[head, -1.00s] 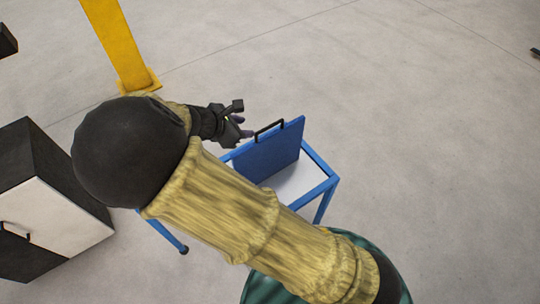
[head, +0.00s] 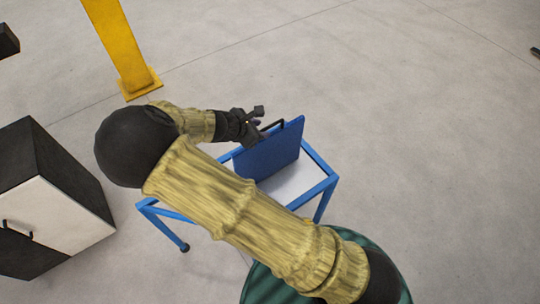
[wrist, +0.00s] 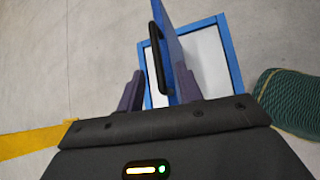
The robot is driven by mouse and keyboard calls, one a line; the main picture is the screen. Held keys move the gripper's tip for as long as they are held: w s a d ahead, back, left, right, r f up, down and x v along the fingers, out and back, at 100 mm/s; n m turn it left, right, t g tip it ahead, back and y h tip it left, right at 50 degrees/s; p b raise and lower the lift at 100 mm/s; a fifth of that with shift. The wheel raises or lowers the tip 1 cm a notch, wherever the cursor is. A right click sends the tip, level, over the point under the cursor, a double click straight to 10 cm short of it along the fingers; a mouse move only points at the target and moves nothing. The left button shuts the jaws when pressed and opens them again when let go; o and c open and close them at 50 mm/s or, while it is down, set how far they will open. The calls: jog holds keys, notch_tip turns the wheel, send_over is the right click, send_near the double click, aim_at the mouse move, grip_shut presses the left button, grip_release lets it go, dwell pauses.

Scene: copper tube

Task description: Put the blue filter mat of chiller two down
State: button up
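The blue filter mat (head: 268,157) is a flat blue panel standing upright on a blue-framed stand with a white top (head: 296,184). My gripper (head: 261,120) is just left of the handle in the head view. In the wrist view, my gripper (wrist: 159,90) has its two dark fingers spread apart with nothing clamped between them. The handle (wrist: 158,60) lies ahead, in line with the gap between them. The mat (wrist: 174,45) shows edge-on there. Whether a finger touches it cannot be told.
A black and white cabinet (head: 55,220) with a handle stands at the left. A yellow post (head: 122,45) rises from the floor at the back left.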

aim_at(265, 129)
jog(key=p+x, duration=0.1)
jog(key=x, duration=0.3)
jog(key=shift+w+a+f, duration=0.1)
jog(key=shift+f, duration=0.05)
jog(key=shift+c, duration=0.5)
grip_shut()
